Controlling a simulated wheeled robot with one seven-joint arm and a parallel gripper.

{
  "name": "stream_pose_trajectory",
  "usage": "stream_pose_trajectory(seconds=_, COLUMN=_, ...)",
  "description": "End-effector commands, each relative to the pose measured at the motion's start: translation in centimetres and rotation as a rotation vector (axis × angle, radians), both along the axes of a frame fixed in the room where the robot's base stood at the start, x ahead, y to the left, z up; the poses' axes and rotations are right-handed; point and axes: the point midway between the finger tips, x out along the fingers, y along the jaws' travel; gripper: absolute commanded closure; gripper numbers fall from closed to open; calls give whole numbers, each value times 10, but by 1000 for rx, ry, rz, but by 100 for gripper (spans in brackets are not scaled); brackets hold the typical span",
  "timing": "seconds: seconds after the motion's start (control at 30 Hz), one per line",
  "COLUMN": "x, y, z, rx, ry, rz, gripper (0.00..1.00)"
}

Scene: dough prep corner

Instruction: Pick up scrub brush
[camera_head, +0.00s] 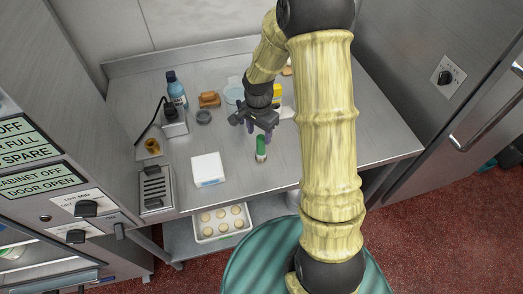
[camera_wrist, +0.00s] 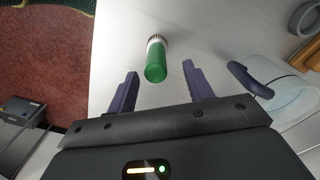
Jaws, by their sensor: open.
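The scrub brush appears to be the small green piece (camera_head: 261,143) with a pale end near the front edge of the steel counter. In the wrist view it is a green handle (camera_wrist: 156,66) with a white band and a ribbed, bristle-like brown end pointing away from me. My gripper (camera_head: 260,131) is just behind the brush in the head view, above the counter. In the wrist view the purple fingers of my gripper (camera_wrist: 160,80) are spread, with the green handle's near end between and just beyond their tips. Nothing is held.
A white box (camera_head: 208,169) lies left of the brush. A blue bottle (camera_head: 176,90), a brown block (camera_head: 209,100) and a grey ring (camera_head: 204,117) stand farther back. A pale blue jug (camera_wrist: 280,88) is close to my right finger. A tray (camera_head: 223,236) of dough balls sits below.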

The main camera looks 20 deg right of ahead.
Motion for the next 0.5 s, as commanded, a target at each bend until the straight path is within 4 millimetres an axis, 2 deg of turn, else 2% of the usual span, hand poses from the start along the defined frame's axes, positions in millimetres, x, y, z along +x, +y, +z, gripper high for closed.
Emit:
stream_pose_trajectory(seconds=0.17, x=-1, y=-3, z=-7, rx=-1, ry=4, rz=-4, gripper=49)
stream_pose_trajectory(seconds=0.5, x=-3, y=-8, z=-46, rx=-1, ry=4, rz=-7, gripper=49)
